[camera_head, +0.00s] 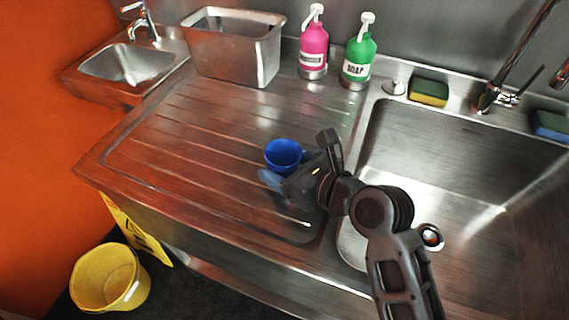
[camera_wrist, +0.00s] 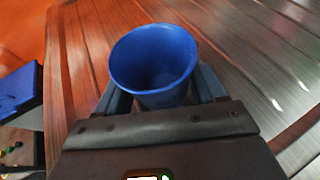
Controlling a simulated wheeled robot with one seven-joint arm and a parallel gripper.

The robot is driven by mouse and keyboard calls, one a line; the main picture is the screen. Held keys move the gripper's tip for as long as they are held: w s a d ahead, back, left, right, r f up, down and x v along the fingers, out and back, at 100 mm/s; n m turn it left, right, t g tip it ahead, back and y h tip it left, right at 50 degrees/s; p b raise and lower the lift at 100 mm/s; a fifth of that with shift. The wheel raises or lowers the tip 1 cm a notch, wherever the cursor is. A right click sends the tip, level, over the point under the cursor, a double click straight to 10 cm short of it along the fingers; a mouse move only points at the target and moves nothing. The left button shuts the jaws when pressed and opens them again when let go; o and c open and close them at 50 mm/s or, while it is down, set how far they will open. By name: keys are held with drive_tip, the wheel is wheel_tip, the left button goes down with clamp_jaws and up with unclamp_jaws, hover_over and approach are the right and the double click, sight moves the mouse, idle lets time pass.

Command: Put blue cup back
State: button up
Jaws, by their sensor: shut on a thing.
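A blue cup (camera_head: 283,154) is upright at the right part of the ribbed steel drainboard (camera_head: 190,130) in the head view. My gripper (camera_head: 279,174) comes from the right and is shut on the cup. In the wrist view the blue cup (camera_wrist: 153,62) stands between the two fingers of my gripper (camera_wrist: 160,98), its open rim facing up and its inside empty. Whether the cup's base touches the drainboard is hidden by the gripper.
A sink basin (camera_head: 385,170) lies right of the drainboard. A steel bin (camera_head: 232,50), a pink bottle (camera_head: 314,45) and a green soap bottle (camera_head: 358,55) stand along the back. A sponge (camera_head: 428,92) lies behind the basin. A yellow bucket (camera_head: 108,280) is on the floor. The drainboard's left is clear.

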drive_tip(key=shift+f, duration=0.15)
drive_tip(key=o, duration=1.2)
drive_tip(key=shift+s+d+r, duration=0.1)
drive_tip(key=shift+r, duration=0.15)
drive_tip(key=v, duration=1.1)
drive_tip(key=shift+s+d+r, duration=0.1)
drive_tip(key=shift+s+d, duration=0.1)
drive_tip(key=shift+s, duration=0.05)
drive_tip(key=shift+s, duration=0.1)
